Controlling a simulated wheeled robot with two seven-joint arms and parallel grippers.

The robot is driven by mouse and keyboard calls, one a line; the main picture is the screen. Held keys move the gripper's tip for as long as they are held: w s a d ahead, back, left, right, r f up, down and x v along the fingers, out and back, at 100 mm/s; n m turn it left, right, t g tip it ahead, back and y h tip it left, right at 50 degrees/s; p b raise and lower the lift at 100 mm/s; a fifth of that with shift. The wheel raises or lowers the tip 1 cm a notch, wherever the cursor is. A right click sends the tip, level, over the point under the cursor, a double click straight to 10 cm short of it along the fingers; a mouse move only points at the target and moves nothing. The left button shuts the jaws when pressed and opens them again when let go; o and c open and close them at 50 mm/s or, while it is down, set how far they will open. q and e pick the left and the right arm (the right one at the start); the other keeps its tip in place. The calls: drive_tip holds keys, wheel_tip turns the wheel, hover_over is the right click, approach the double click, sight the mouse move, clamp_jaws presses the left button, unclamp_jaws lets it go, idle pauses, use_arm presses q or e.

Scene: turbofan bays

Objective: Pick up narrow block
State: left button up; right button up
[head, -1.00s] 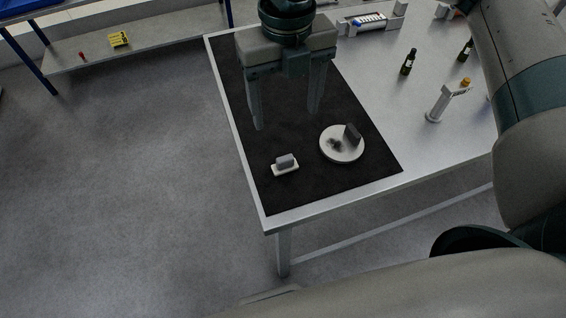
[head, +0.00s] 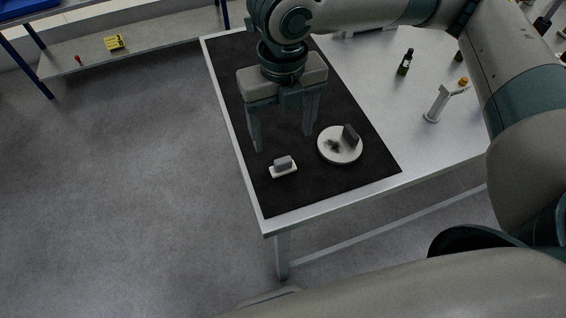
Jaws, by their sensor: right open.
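A small grey block (head: 283,162) sits on a small white rectangular base (head: 290,172) on the black mat. A dark, thin block (head: 350,134) stands on the round white plate (head: 334,157), to its right. I cannot tell for sure which of the two is the narrow block. My right gripper (head: 283,143) points down over the mat, its fingers wide apart and nothing between them. In the picture its fingertips show just above the grey block and left of the plate. My left gripper is not in view.
The black mat (head: 325,195) covers the table's left part. A dark bottle (head: 405,62) and a grey stand (head: 436,104) are on the bare tabletop to the right. A shelf (head: 150,50) with a yellow item (head: 114,42) is at the back left.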

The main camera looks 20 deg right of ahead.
sight(283, 161)
wheel_tip(283, 161, down, 7)
drive_tip(key=shift+r+p, duration=0.1)
drive_tip(key=shift+p, duration=0.25)
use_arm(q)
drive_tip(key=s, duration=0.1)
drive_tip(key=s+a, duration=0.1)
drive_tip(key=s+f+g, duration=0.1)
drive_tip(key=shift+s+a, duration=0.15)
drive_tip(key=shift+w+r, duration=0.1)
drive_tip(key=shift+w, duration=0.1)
use_arm(e)
drive_tip(key=shift+f, duration=0.35)
drive_tip(key=shift+d+f+p, duration=0.1)
drive_tip(key=shift+f+p, duration=0.2)
drive_tip(key=shift+f, duration=0.1)
wheel_tip(283, 161, down, 4)
drive_tip(key=shift+w+r+p, duration=0.15)
drive_tip(key=shift+p, duration=0.2)
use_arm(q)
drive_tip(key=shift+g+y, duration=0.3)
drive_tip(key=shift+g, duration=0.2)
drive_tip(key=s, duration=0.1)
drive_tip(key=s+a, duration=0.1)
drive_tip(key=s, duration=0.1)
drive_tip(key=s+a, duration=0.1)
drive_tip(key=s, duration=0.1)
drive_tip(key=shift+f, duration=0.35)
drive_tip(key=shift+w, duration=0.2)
